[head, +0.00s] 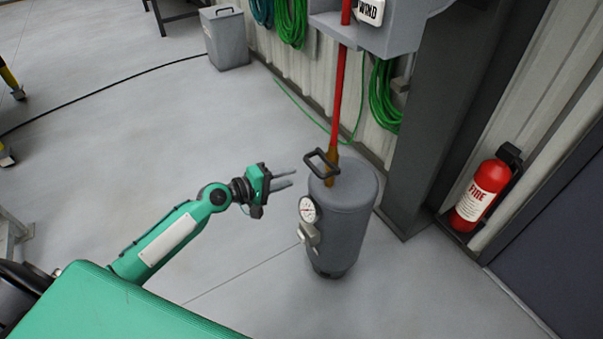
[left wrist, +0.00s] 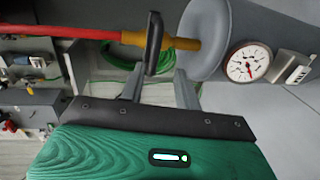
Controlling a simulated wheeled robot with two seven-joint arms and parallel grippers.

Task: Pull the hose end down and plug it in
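The red hose (head: 339,95) hangs straight down from the grey box and ends in an orange-brown fitting (head: 331,166). The fitting's lower end meets the top of the grey tank (head: 345,225); whether it is fully seated I cannot tell. A black loop handle (head: 322,164) stands by the fitting. In the left wrist view the handle (left wrist: 154,43) crosses in front of the fitting (left wrist: 182,40). My left gripper (head: 290,179) is open and empty, just left of the handle. Its fingers (left wrist: 160,88) point at the handle without visibly closing on it. My right gripper is out of view.
The grey box with a WIND label (head: 370,10) is above the tank. A pressure gauge (head: 309,209) sits on the tank's side. A dark column (head: 425,130) and a fire extinguisher (head: 483,188) stand to the right. The floor left of the tank is clear.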

